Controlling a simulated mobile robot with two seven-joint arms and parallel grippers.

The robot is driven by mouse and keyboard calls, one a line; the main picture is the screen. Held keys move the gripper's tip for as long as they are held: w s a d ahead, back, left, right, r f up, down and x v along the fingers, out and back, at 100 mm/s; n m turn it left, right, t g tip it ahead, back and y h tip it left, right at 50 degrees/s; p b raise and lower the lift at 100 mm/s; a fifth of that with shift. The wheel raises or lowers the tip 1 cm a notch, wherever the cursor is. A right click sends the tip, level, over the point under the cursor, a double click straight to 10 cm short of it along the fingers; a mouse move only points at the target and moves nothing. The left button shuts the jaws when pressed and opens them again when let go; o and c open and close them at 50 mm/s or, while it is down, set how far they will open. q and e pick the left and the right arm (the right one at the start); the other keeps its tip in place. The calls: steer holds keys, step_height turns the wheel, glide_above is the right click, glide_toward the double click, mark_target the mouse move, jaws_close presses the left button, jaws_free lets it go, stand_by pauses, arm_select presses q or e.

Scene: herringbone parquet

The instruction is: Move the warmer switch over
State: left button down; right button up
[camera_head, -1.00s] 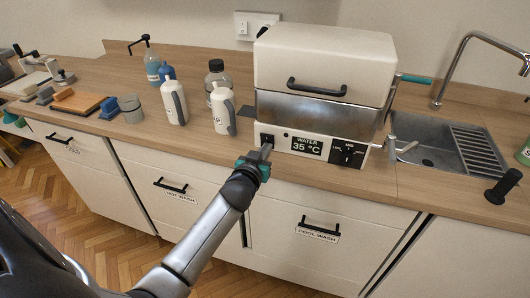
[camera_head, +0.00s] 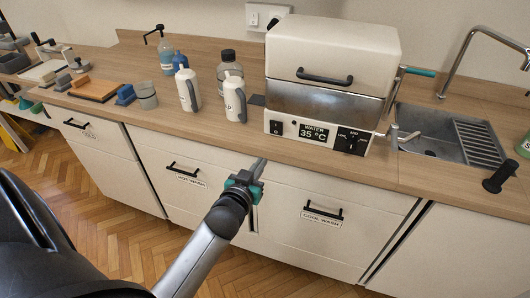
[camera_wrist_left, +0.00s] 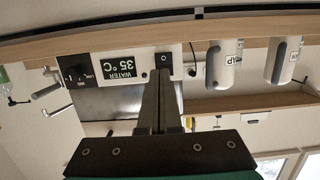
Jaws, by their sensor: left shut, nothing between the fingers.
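The warmer (camera_head: 330,60) is a cream box with a lidded top and a steel band, standing on the counter. Its front panel has a black rocker switch (camera_head: 276,127) at the left, a display (camera_head: 313,133) reading WATER 35 °C, and a black dial (camera_head: 351,141) at the right. My left gripper (camera_head: 261,163) is shut and empty, in front of the cabinet fronts, below and apart from the switch. The left wrist view is upside down; there the shut fingers (camera_wrist_left: 158,78) point toward the panel, with the switch (camera_wrist_left: 163,59) just past their tips. My right gripper is not shown.
White bottles (camera_head: 234,98) and a dark-capped bottle (camera_head: 228,62) stand left of the warmer. A sink (camera_head: 430,135) with a tap is at its right. The counter's front edge and labelled drawers, such as COOL WASH (camera_head: 322,220), lie below.

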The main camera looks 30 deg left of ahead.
arm_select(q)
steer(key=shift+v, duration=0.8)
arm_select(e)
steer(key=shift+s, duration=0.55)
arm_select(q)
steer(key=shift+a+f, duration=0.1)
steer(key=shift+f, duration=0.1)
steer(key=shift+f, duration=0.1)
